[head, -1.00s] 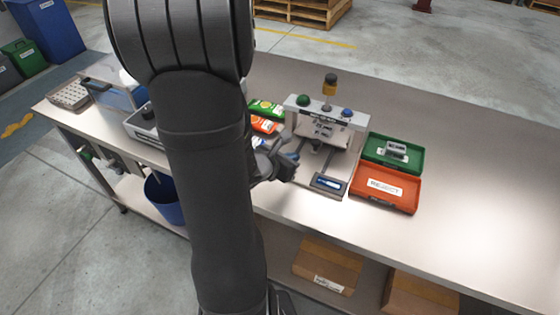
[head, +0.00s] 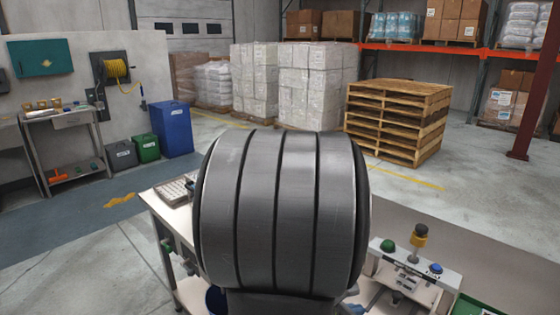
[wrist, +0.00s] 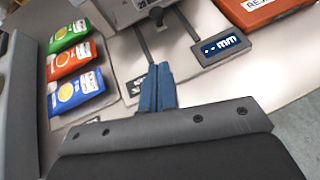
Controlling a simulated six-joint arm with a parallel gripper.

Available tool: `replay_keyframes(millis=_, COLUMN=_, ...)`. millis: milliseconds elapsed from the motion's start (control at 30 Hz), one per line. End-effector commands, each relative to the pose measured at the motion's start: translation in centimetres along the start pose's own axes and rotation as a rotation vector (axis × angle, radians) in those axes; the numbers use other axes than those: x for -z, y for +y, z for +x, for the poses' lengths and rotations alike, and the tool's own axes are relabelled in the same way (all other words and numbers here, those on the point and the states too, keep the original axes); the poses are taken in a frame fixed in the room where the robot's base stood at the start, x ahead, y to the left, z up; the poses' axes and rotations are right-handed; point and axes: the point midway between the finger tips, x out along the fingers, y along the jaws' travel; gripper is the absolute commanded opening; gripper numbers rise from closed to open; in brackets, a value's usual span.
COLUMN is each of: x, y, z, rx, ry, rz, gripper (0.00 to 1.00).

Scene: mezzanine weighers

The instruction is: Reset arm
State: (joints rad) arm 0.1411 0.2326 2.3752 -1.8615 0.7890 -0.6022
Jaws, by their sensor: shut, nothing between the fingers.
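My gripper (wrist: 158,88) shows in the wrist view with its two blue fingers pressed together, shut and empty. It points over the bench beside the small press-like station (wrist: 110,12) and its dark "mm" display (wrist: 220,44). In the head view my own dark arm link fills the middle and hides most of the bench. Only a little blue of the gripper shows past the arm's lower right.
Green (wrist: 68,36), orange (wrist: 71,60) and yellow-marked blue (wrist: 75,91) packets lie left of the gripper. The station's button bar (head: 415,262) stands right of my arm; pallets (head: 398,120) stand behind.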

Motion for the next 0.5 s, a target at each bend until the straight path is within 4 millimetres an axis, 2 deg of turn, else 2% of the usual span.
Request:
replay_keyframes(millis=167, x=0.0, y=0.0, z=1.5, rx=0.003, ry=0.001, rz=0.0, gripper=0.0)
replay_keyframes(millis=500, x=0.0, y=-0.1, z=6.1, rx=0.005, ry=0.002, rz=0.0, gripper=0.0)
